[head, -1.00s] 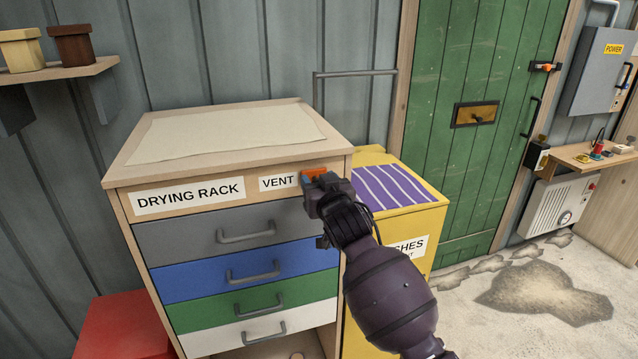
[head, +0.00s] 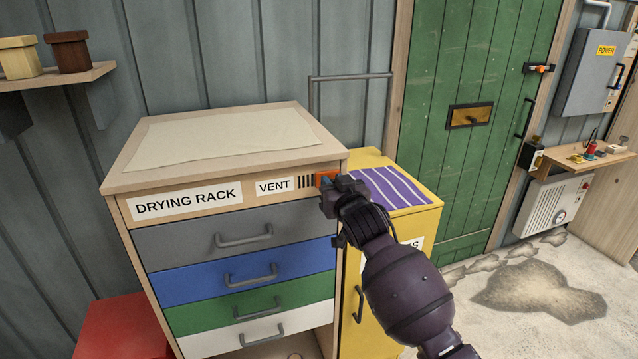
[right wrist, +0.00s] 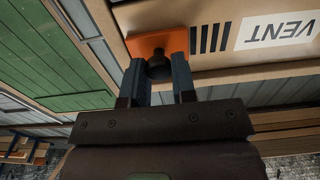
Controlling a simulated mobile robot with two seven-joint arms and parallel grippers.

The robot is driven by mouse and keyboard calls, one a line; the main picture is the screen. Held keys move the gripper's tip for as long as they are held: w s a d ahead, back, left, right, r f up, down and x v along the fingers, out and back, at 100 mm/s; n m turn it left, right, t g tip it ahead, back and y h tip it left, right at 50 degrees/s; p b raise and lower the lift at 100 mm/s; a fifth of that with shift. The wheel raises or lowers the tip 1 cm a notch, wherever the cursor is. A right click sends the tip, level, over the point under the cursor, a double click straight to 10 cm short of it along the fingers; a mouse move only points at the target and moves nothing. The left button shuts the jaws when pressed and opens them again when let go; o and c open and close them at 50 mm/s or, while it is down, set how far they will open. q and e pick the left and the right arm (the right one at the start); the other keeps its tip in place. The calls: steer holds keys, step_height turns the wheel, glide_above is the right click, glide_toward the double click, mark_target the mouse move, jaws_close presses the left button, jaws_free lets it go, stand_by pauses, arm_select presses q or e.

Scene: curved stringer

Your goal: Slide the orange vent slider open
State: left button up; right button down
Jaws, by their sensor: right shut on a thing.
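The orange vent slider (head: 327,177) sits on the top front strip of the drying rack, at its right end. Dark vent slots (head: 306,182) show uncovered between the slider and the VENT label (head: 274,186). My right gripper (head: 328,187) is at the slider, shut on its dark knob. In the right wrist view the two fingers (right wrist: 160,78) stand either side of the knob (right wrist: 158,68), with the orange plate (right wrist: 160,43) behind it and the bare slots (right wrist: 209,39) beside it. My left gripper is not in view.
The drying rack's grey top drawer (head: 190,241) and the drawers below it are shut. A yellow cabinet (head: 410,228) with a purple striped cloth (head: 392,188) on top stands close on the right, behind my right arm. A red box (head: 122,328) is at lower left.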

steer(key=shift+w+d, duration=0.1)
steer(key=shift+d, duration=0.15)
steer(key=c, duration=0.9)
jaws_free()
steer(key=shift+d, duration=0.15)
steer(key=v, duration=1)
steer(key=shift+s, duration=0.4)
